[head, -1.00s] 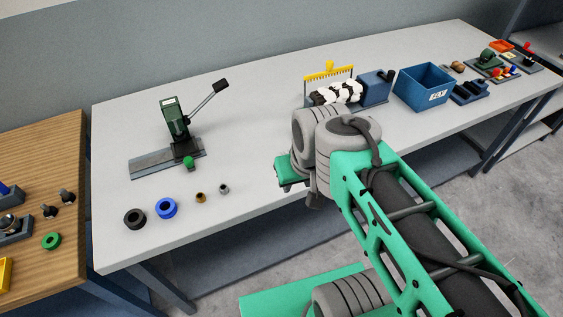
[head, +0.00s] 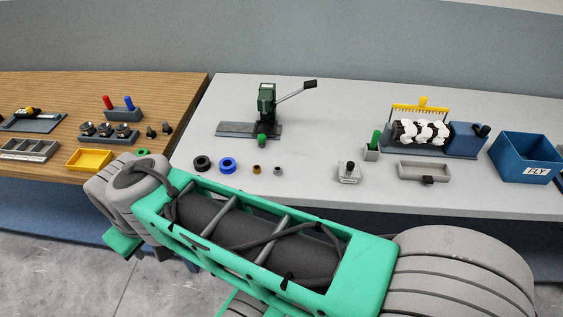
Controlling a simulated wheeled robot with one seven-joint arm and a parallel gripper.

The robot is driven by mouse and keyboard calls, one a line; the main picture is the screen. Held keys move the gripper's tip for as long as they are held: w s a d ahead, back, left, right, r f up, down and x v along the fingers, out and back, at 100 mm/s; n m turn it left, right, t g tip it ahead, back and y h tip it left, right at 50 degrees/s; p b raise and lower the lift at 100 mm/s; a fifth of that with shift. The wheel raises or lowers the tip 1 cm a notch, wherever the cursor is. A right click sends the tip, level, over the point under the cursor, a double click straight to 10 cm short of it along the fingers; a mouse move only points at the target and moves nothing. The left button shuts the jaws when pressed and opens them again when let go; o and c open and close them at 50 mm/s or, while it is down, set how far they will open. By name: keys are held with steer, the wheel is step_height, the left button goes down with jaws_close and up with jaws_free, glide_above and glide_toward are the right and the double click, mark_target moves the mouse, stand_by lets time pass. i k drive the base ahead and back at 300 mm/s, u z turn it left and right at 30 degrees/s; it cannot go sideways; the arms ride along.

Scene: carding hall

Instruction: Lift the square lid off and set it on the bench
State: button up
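A small grey square block (head: 348,175) with a dark knob on top sits near the front edge of the pale bench (head: 310,130). It looks like a lidded box with the square lid on, but it is too small to see a seam. My arm reaches across the lower part of the head view to the left, below and in front of the benches. The fingers of my gripper do not show, so I cannot see whether it holds anything.
A shallow grey tray (head: 424,170) is right of the block, and a green-handled tool in a holder (head: 371,146) is behind. A blue FLY bin (head: 528,157) stands right. The wooden bench (head: 60,95) holds a yellow tray (head: 89,159).

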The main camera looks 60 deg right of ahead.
mark_target(350, 169)
steer(key=u, duration=1.25)
steer(key=k, duration=1)
steer(key=z, duration=0.75)
